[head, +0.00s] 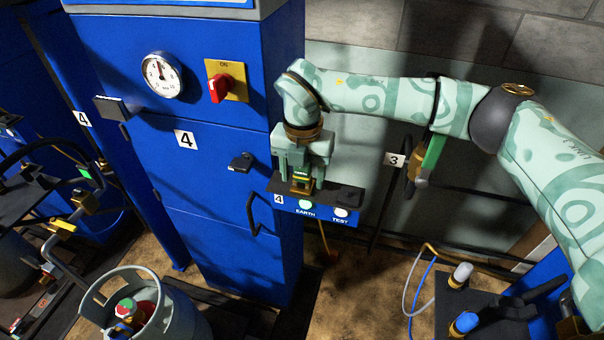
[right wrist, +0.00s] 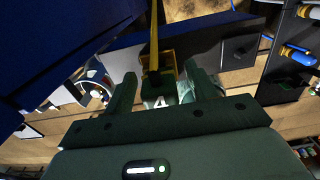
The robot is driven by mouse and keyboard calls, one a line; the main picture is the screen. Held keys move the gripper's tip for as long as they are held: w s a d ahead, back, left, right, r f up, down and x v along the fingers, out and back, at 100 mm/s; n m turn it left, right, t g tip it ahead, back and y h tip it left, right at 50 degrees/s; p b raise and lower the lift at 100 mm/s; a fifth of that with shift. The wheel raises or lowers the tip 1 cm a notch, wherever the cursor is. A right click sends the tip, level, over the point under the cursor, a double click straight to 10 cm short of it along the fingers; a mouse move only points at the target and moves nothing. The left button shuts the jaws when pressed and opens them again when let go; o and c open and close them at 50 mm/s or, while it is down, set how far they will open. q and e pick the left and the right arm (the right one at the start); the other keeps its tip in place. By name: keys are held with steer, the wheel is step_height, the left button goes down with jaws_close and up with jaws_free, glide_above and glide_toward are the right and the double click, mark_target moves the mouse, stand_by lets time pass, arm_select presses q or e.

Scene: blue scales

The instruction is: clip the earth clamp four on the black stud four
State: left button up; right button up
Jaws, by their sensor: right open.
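My right gripper (head: 302,172) points down over the black-topped blue box marked 4 (head: 275,207), which has EARTH and TEST lights. Its fingers are apart, with the brass and green earth clamp four (head: 301,185) low between them. In the right wrist view the open fingers (right wrist: 163,90) stand either side of the clamp, whose number 4 plate (right wrist: 158,102) shows. I cannot tell whether the fingers touch it. A yellow strip runs up from the clamp there. A black fitting (head: 241,162) sits on the blue cabinet front; I cannot tell whether it is the black stud four. My left gripper is not in view.
The blue cabinet (head: 228,240) with a gauge (head: 162,76) and red switch (head: 220,87) stands left of the box. A green-handled clamp (head: 432,158) hangs by the 3 label at right. A grey gas cylinder (head: 175,315) stands front left.

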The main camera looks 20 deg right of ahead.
steer(key=shift+p, duration=0.35)
stand_by(0.3)
jaws_close()
steer(key=shift+r+p, duration=2.2)
steer(key=shift+r, duration=0.85)
